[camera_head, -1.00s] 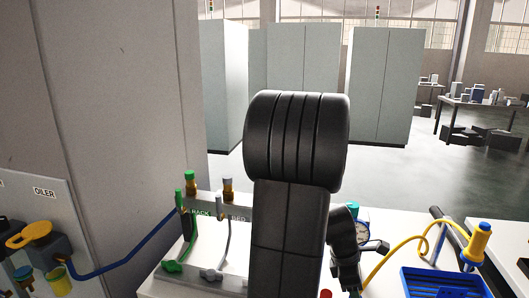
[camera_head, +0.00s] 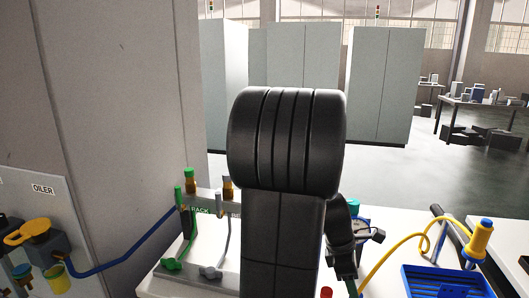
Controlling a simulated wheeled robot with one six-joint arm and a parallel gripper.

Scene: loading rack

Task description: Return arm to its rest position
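My black arm stands in the middle of the camera_head view, its thick ribbed joint high and its link running down out of the frame. A smaller dark part of my arm shows just right of that link, above the white bench (camera_head: 395,222). My gripper's fingers do not show, so I cannot see whether they hold anything. My arm hides the middle of the bench and part of the rack panel with the "RACK" label (camera_head: 200,211).
An oiler panel (camera_head: 50,205) with a blue hose (camera_head: 120,262) is at far left. Grey cabinets (camera_head: 380,85) stand behind.

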